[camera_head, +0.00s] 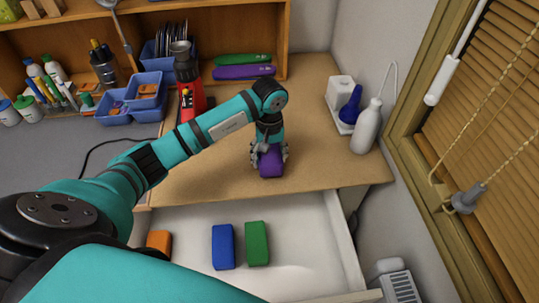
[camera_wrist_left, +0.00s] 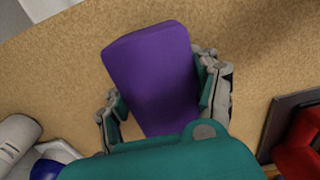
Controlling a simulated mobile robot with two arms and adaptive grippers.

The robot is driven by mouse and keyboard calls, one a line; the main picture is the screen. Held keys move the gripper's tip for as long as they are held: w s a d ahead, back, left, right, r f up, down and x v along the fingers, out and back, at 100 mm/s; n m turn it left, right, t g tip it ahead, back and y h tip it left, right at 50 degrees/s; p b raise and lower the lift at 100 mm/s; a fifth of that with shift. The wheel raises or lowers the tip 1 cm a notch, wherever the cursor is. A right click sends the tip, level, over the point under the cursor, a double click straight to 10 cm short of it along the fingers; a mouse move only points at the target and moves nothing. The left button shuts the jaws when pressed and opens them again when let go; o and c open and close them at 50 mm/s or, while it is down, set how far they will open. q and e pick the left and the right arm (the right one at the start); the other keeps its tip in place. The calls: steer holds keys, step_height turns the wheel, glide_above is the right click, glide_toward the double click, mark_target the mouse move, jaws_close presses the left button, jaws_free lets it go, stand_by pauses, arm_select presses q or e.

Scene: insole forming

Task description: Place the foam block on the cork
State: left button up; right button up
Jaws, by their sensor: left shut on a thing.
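A purple foam block (camera_head: 271,162) is held between the fingers of my left gripper (camera_head: 269,153) over the tan cork surface (camera_head: 215,178) of the bench. In the left wrist view the purple block (camera_wrist_left: 152,75) fills the space between both fingers of the left gripper (camera_wrist_left: 165,100), with cork (camera_wrist_left: 60,75) around it. I cannot tell whether the block's underside touches the cork. The right gripper is not in view.
An open white drawer (camera_head: 295,225) below holds orange (camera_head: 158,241), blue (camera_head: 223,247) and green (camera_head: 257,243) blocks. A white bottle (camera_head: 367,128) stands at right. Cork right of the gripper is clear.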

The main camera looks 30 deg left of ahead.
arm_select(q)
steer(key=shift+f, duration=0.65)
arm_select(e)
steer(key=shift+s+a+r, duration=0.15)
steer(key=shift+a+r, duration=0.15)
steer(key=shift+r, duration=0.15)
arm_select(q)
steer(key=shift+f, duration=0.1)
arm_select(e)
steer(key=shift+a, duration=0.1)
arm_select(q)
steer(key=shift+f, duration=0.2)
steer(key=o, duration=1.2)
steer(key=shift+r, duration=0.1)
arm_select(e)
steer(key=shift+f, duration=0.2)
